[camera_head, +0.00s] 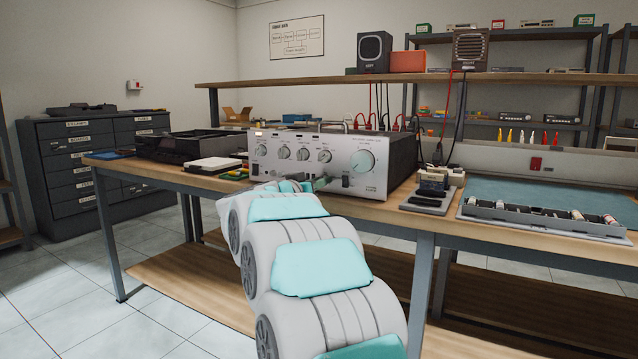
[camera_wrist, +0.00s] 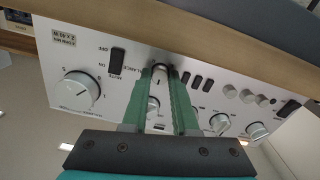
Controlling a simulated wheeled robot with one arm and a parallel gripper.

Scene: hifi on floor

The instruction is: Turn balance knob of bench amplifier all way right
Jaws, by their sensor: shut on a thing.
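The bench amplifier (camera_head: 340,145), silver-fronted with a dark case, stands on the workbench. Its panel also fills much of the wrist view (camera_wrist: 55,60), seen upside down. My gripper (camera_wrist: 160,76) has green fingers shut on a small knob (camera_wrist: 159,69) low on the panel, beside lettering that reads as BALANCE. The fingers cover most of this knob, so its pointer angle cannot be told. In the head view my gripper (camera_head: 324,183) reaches the lower panel, and my arm hides part of the area.
The large volume knob (camera_wrist: 82,90) and a dark mute switch (camera_wrist: 117,61) are on one side of the fingers. Push buttons (camera_wrist: 195,82) and more knobs (camera_wrist: 220,123) are on the other. The bench top (camera_head: 395,205) lies close under the panel.

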